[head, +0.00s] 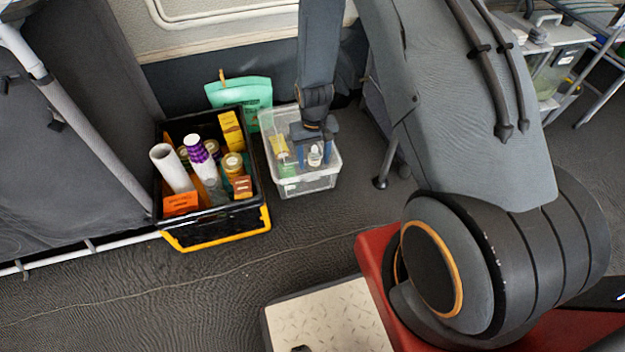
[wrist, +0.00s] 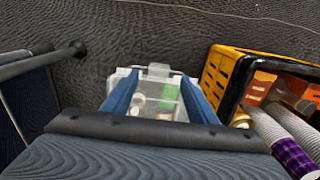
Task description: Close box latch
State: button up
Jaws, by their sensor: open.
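A clear plastic box (head: 328,180) stands on the floor with small bottles and packets inside. It also shows in the wrist view (wrist: 116,84). A translucent latch tab (wrist: 158,70) sits at the middle of the box edge farthest up in the wrist view. Whether it is fastened I cannot tell. My gripper (head: 313,163) is over the box, pointing down. Its two blue fingers are spread apart with nothing between them, and the latch tab shows beyond their tips in the wrist view (wrist: 160,80). My gripper hides part of the box in the head view.
A black and yellow crate (head: 220,238) full of bottles and rolls stands close to the box's left. A green pouch (head: 240,94) stands behind them. A thin dark leg with a round foot (head: 380,182) is to the right. The floor (head: 300,222) in front is clear.

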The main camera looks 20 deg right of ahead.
aim_at(313, 179)
notch_tip(313, 179, down, 9)
jog(key=shift+w+b, duration=0.1)
jog(key=shift+b, duration=1.15)
jog(key=c, duration=1.1)
jog(key=shift+o, duration=0.2)
